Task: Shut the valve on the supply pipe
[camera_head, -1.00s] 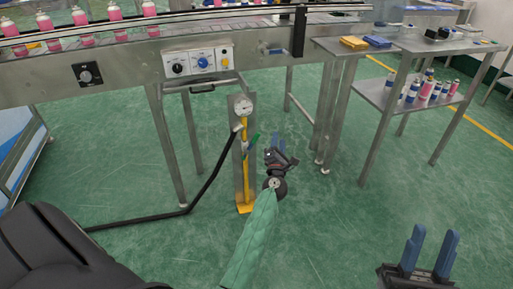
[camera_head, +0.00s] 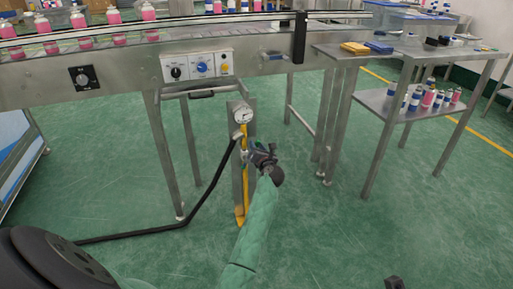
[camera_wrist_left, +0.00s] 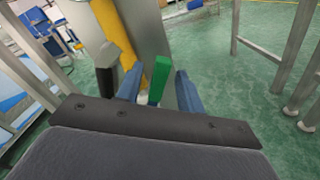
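The yellow supply pipe (camera_head: 240,213) runs down a grey metal post (camera_head: 236,185), with a round white pressure gauge (camera_head: 243,115) at its top. In the left wrist view the pipe (camera_wrist_left: 116,35) stands just left of the valve's green handle (camera_wrist_left: 158,80). My left gripper (camera_wrist_left: 158,88) is open, with one blue finger on each side of the handle. Gaps show between handle and fingers. In the head view my left gripper (camera_head: 259,152) is at the post and hides most of the valve. My right gripper's fingers are out of view.
A black hose (camera_head: 205,187) runs from the pipe along the floor to the left. The conveyor (camera_head: 120,65) with its control panel (camera_head: 197,65) stands behind. A steel table (camera_head: 425,60) with a lower shelf of cans is at right.

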